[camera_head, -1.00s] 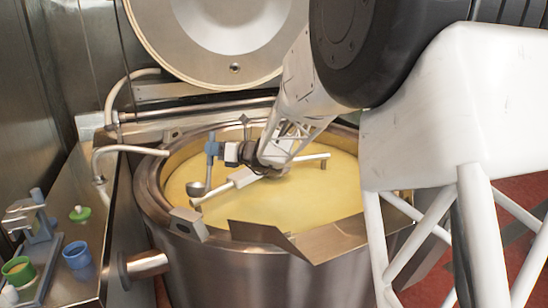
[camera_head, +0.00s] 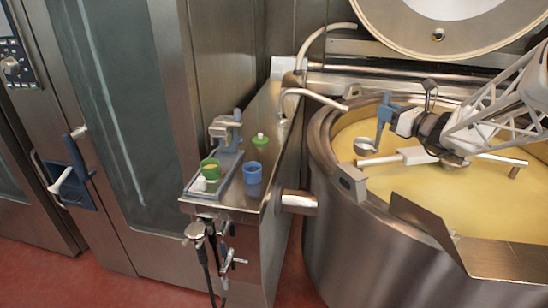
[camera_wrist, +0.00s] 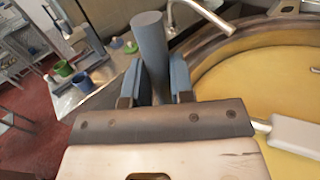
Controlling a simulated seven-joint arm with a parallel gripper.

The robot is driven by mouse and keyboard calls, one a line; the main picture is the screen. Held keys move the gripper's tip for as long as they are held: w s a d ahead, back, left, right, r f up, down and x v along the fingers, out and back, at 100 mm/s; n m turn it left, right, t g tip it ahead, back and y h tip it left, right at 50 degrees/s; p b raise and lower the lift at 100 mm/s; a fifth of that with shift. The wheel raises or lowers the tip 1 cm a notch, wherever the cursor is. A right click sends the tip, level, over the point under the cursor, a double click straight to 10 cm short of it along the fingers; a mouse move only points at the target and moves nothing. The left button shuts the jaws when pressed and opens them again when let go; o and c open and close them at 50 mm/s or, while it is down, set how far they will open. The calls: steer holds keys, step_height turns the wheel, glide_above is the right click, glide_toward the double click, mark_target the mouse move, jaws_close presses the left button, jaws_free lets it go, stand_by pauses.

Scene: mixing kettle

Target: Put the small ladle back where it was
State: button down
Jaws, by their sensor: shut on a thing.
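The small ladle has a blue handle (camera_head: 385,112) and a round metal bowl (camera_head: 366,146). My gripper (camera_head: 392,118) is shut on the handle and holds the ladle upright over the left part of the kettle (camera_head: 335,215). The bowl hangs low, near the left end of the stirring arm; I cannot tell whether it touches the yellow contents. In the wrist view the handle (camera_wrist: 150,45) stands between the two fingers, and the bowl is hidden. A blue-grey stand (camera_head: 230,145) with a metal part and a blue upright piece sits on the steel counter to the left.
A green cup (camera_head: 209,169), a blue cup (camera_head: 252,173) and a green-based item (camera_head: 260,140) are on the narrow counter (camera_head: 262,200). A bent pipe (camera_head: 310,94) crosses between counter and kettle. The stirring arm (camera_head: 415,156) and raised lid (camera_head: 450,25) are close to my arm.

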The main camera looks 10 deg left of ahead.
steer(key=s+a+n+g+y, duration=0.1)
steer(key=s+a+n+g, duration=0.1)
steer(key=s+a, duration=0.5)
steer(key=s+a+n+g+y, duration=0.2)
steer(key=s+a, duration=0.5)
steer(key=a, duration=1)
steer(key=shift+s+f+g, duration=0.15)
steer(key=shift+f+g, duration=0.1)
steer(key=shift+g, duration=0.35)
steer(key=shift+a, duration=0.1)
steer(key=w+a, duration=0.3)
steer(key=w, duration=0.4)
steer(key=w+a+f, duration=0.1)
steer(key=w+a, duration=0.2)
steer(key=w, duration=0.3)
steer(key=shift+w+f, duration=0.2)
steer(key=shift+w, duration=0.2)
steer(key=shift+w+a, duration=0.1)
steer(key=shift+a, duration=0.05)
steer(key=shift+w+a+f, duration=0.1)
steer(key=shift+w+f, duration=0.05)
steer(key=shift+f, duration=0.8)
steer(key=shift+w+f, duration=0.15)
steer(key=shift+f, duration=0.9)
